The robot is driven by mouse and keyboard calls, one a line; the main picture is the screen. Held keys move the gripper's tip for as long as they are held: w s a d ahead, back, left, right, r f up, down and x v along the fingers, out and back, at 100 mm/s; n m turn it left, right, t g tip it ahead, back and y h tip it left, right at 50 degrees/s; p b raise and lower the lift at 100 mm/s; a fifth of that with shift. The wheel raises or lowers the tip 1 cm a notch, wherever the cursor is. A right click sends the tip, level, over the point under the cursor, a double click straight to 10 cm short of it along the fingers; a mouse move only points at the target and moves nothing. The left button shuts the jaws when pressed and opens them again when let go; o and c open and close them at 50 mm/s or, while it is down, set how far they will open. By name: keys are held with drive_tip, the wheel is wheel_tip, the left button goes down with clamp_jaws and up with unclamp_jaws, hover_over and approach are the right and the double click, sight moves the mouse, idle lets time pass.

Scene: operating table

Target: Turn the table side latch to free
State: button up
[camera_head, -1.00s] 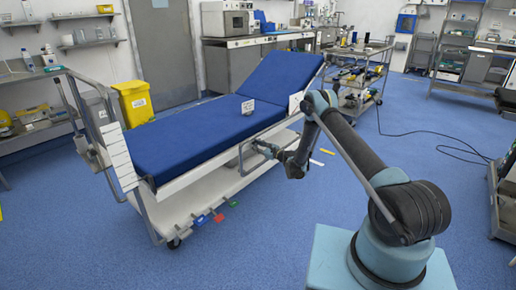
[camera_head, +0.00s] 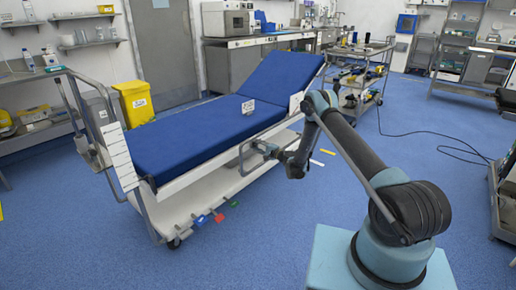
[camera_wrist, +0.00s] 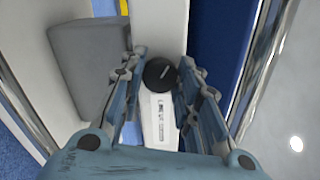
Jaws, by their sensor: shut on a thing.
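The operating table (camera_head: 215,130) has a blue padded top with a raised back section at the far end. In the wrist view the side latch shows as a round black knob (camera_wrist: 160,73) with a pale line mark, above a white label with printed text (camera_wrist: 162,118). My gripper (camera_wrist: 161,72) has its two fingertips on either side of the knob, closed on it. The pale mark on the knob is slanted. In the head view my gripper (camera_head: 262,146) is at the table's near side, by the side rail; the knob is too small to make out there.
A metal side rail (camera_head: 242,158) runs beside my gripper. Coloured pedals (camera_head: 218,216) stick out at the table's base. A steel trolley (camera_head: 365,90) stands behind the arm, and a yellow bin (camera_head: 135,102) behind the table. The floor in front is clear.

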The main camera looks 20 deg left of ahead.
drive_tip(key=n, duration=0.5)
drive_tip(key=shift+s+a+f, duration=0.1)
drive_tip(key=shift+s+a, duration=0.05)
drive_tip(key=shift+s, duration=0.1)
drive_tip(key=shift+n, duration=0.4)
drive_tip(key=o, duration=1.1)
drive_tip(key=shift+f, duration=0.1)
drive_tip(key=shift+w, duration=0.1)
drive_tip(key=shift+d, duration=0.45)
drive_tip(key=shift+v, duration=3.35)
